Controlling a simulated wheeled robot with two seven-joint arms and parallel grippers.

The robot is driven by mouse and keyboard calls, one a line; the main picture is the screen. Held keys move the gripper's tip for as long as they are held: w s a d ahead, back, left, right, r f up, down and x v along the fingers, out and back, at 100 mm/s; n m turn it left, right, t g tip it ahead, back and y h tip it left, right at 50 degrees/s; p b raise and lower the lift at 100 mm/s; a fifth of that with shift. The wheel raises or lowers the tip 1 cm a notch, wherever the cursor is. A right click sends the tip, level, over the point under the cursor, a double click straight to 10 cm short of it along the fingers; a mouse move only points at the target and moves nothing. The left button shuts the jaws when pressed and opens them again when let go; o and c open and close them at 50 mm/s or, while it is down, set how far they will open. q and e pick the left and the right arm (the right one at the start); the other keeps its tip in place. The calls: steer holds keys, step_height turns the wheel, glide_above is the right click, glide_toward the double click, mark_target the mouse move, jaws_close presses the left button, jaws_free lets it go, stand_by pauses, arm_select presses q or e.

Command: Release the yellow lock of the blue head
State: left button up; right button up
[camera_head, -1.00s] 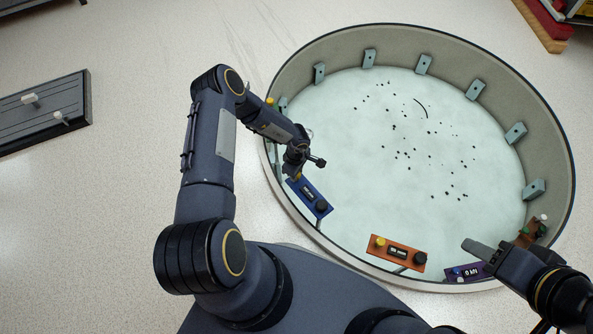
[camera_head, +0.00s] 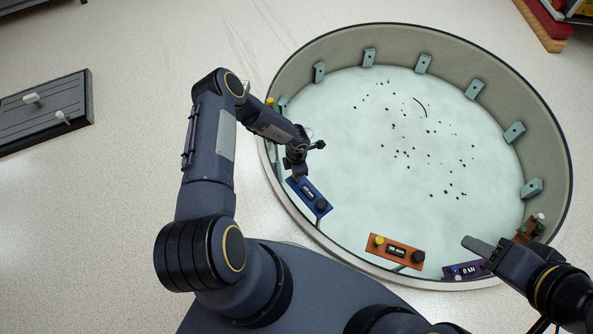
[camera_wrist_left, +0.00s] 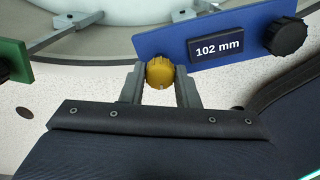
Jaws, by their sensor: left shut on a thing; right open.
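The blue head (camera_head: 312,199) is on the near left part of the ring's rim; in the left wrist view the blue head (camera_wrist_left: 232,28) carries a "102 mm" label and a black knob (camera_wrist_left: 284,36). Its yellow lock (camera_wrist_left: 160,72) is a ribbed yellow knob at the lower left corner. My left gripper (camera_wrist_left: 160,80) is shut on the yellow lock, one finger on each side. In the head view my left gripper (camera_head: 298,168) is small and hides the lock. My right gripper (camera_head: 478,248) is open at the lower right, near the purple head (camera_head: 466,271).
An orange head (camera_head: 396,252) with a yellow knob sits on the near rim. A green head (camera_wrist_left: 14,60) is left of the blue one in the left wrist view. The round ring (camera_head: 555,110) has several grey blocks inside. A dark grey board (camera_head: 45,112) lies far left.

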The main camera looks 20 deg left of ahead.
arm_select(q)
steer(key=shift+n, duration=0.6)
steer(key=o, duration=1)
steer(key=shift+r, duration=0.1)
step_height(320, 180, up, 8)
steer(key=p, duration=0.3)
